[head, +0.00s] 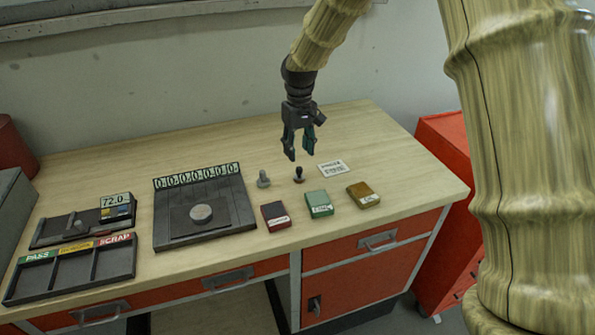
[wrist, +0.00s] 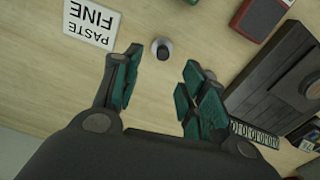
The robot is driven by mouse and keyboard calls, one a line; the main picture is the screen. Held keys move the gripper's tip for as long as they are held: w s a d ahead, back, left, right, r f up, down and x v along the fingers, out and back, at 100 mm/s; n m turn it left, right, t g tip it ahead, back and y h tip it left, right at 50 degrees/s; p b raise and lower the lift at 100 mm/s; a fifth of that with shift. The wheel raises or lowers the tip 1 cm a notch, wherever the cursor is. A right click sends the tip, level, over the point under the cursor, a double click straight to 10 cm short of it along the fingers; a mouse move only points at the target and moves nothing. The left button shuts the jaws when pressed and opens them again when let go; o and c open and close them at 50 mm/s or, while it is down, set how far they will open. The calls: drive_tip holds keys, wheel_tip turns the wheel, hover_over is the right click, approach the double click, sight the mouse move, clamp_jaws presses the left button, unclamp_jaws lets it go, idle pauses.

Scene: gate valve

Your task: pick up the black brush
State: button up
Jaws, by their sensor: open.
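The black brush (head: 298,174) is a small dark upright piece with a rounded top on the wooden bench. It stands between the grey knobbed piece (head: 263,179) and the white card (head: 333,168). My gripper (head: 301,153) points down above the brush, open and empty. In the wrist view, a small dark round piece, seemingly the brush (wrist: 162,49), shows just beyond the gap between the teal fingertips of my gripper (wrist: 162,62). The fingers appear clear of it on both sides.
Dark red (head: 275,216), green (head: 319,203) and brown (head: 363,194) boxes stand in front of the brush. A dark fixture (head: 205,235) with a number strip lies to the left, beside a sorting tray (head: 68,272). The bench behind the brush is clear.

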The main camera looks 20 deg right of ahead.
sight(299, 167)
drive_tip(key=shift+s+f, duration=0.4)
drive_tip(key=shift+s, duration=0.45)
drive_tip(key=shift+w+a+f, duration=0.1)
drive_tip(key=shift+f, duration=0.25)
drive_tip(key=shift+w+f+p, duration=0.45)
drive_tip(key=shift+w+f, duration=0.4)
drive_tip(key=shift+f, duration=0.15)
drive_tip(key=shift+s+f+p, duration=0.25)
drive_tip(key=shift+f+p, duration=0.3)
drive_tip(key=shift+f, duration=0.4)
drive_tip(key=shift+s+f+p, duration=0.25)
drive_tip(key=shift+f+p, duration=0.25)
drive_tip(key=shift+f, duration=0.45)
drive_tip(key=shift+w+f, duration=0.15)
drive_tip(key=shift+f, duration=0.2)
drive_tip(key=shift+s+r, duration=0.2)
drive_tip(key=shift+s, duration=0.05)
drive_tip(key=shift+w+f, duration=0.15)
clamp_jaws()
